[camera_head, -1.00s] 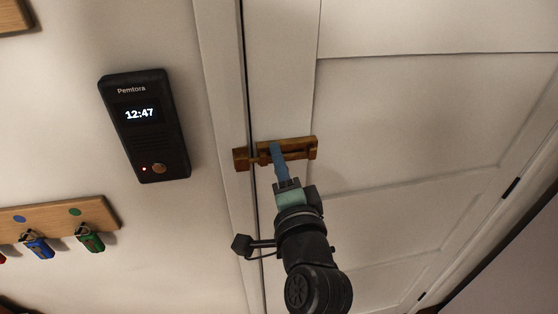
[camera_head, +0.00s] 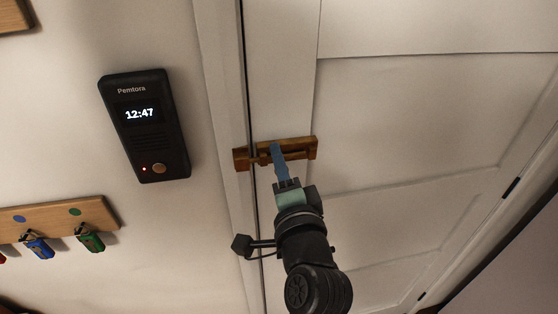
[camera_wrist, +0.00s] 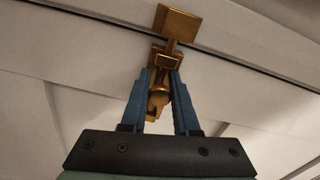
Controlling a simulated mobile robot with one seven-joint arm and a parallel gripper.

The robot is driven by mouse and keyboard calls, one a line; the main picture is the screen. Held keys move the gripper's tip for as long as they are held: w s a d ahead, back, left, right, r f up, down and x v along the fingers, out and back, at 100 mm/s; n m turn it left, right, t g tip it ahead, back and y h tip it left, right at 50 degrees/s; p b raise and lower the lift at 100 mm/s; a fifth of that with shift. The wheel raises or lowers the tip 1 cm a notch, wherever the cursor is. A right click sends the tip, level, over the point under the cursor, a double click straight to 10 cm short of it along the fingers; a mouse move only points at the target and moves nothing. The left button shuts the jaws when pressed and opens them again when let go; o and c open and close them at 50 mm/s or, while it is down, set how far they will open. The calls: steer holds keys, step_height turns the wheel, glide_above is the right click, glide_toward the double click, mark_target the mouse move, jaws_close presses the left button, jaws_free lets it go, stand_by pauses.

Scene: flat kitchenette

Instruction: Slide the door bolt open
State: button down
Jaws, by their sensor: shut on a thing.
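The brass door bolt (camera_head: 300,149) is mounted across the seam between the white door (camera_head: 420,110) and its frame. Its keeper plate sits on the frame side, left of the seam. My gripper (camera_head: 276,148) reaches up to the bolt, its blue fingers at the bolt's middle. In the wrist view the two fingers (camera_wrist: 161,80) are on either side of a brass part of the bolt (camera_wrist: 158,98), shut on it. The keeper (camera_wrist: 178,22) shows above, beyond the dark seam. The fingers hide part of the bolt, and I cannot tell exactly how far the rod reaches into the keeper.
A black intercom (camera_head: 146,125) showing 12:47 is on the wall left of the door. A wooden key rack (camera_head: 62,218) with coloured key tags hangs below it. Door hinges (camera_head: 511,188) show at the right edge. The door panel around the bolt is clear.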

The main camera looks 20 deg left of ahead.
steer(key=w+d+b, duration=0.2)
steer(key=d, duration=0.1)
steer(key=shift+w+d+f, duration=0.1)
steer(key=c, duration=0.8)
jaws_free()
steer(key=shift+d, duration=0.15)
steer(key=shift+o, duration=0.2)
